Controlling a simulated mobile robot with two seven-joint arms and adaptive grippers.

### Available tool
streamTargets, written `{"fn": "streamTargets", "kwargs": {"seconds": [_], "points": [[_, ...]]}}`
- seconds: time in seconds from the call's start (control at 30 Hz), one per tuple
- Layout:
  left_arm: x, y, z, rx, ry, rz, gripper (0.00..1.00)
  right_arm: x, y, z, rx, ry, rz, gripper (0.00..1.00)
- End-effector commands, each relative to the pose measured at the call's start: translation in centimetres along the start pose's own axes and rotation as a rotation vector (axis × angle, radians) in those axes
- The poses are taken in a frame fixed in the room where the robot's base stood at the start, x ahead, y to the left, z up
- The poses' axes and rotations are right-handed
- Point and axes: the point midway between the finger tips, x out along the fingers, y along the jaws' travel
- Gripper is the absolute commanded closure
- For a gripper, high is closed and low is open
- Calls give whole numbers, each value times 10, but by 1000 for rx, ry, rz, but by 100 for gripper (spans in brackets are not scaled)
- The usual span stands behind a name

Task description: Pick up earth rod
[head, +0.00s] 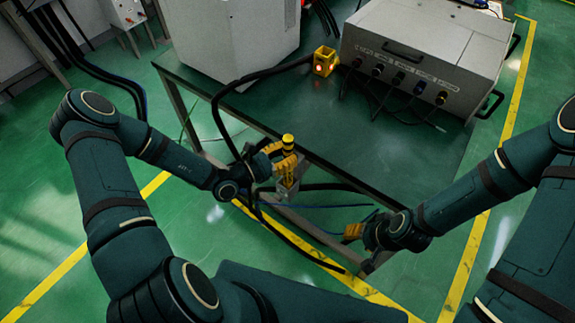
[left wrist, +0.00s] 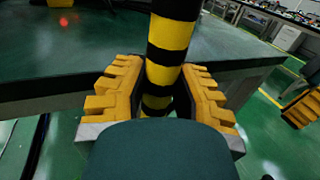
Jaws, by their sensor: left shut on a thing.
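The earth rod (head: 288,141), striped yellow and black, stands roughly upright at the front edge of the dark green table. My left gripper (head: 283,162) is shut on it, below its top end. In the left wrist view the rod (left wrist: 172,38) runs between the two yellow ridged fingers of my left gripper (left wrist: 158,92). A grey metal holder (head: 287,190) is just below the gripper; whether the rod's lower end still sits in it is hidden. My right gripper (head: 353,232) is low at the table's front edge, to the right of the rod; its fingers are too small to judge.
The table (head: 330,140) carries a grey generator box (head: 425,45) with knobs and cables, a yellow box with a glowing red light (head: 323,62), and a large white cabinet (head: 236,38). A thick black cable (head: 222,103) loops near my left gripper. The table's middle is mostly clear.

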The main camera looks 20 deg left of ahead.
Motion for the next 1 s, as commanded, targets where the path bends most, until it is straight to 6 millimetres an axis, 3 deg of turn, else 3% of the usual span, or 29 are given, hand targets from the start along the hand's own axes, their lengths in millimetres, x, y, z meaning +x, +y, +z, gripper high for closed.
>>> {"fn": "streamTargets", "kwargs": {"seconds": [0.3,0.7,1.0], "points": [[0,0,8,1,-2,-1,100,-3,-1,0,0,-1,0,53],[0,0,80,3,-1,-1,100,-25,-10,2,2,-12,-1,53],[0,0,110,1,-1,-2,100,-39,-14,2,2,-15,-1,53]]}}
